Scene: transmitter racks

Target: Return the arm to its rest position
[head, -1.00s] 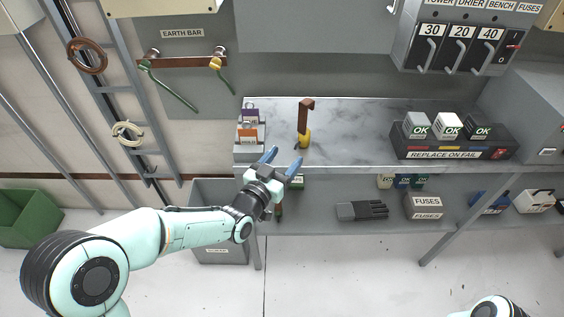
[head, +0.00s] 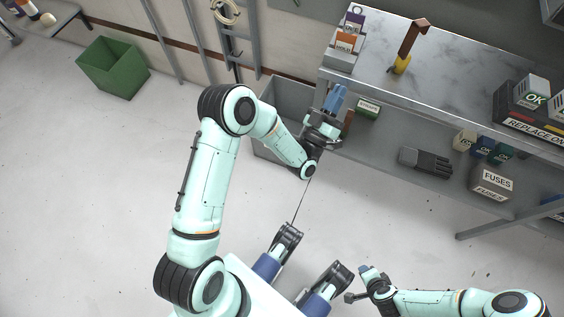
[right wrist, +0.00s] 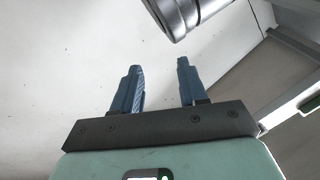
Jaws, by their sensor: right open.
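My left gripper (head: 335,100) is in the head view, in front of the left end of the workbench (head: 440,85), with its blue fingers pointing up the picture. The fingers overlap from this angle, so whether they are apart does not show. No object is seen in them. My left arm is folded, with its elbow bent up in the picture. My right gripper (head: 366,282) is low in the head view, away from the bench. In the right wrist view its two blue fingers (right wrist: 158,90) stand apart with nothing between them.
A grey bin (head: 283,95) stands under the bench's left end, close to my left forearm. The lower shelf (head: 385,135) holds black gloves (head: 425,161) and a fuses box (head: 491,183). A green crate (head: 112,68) is at the far left. Open floor lies left.

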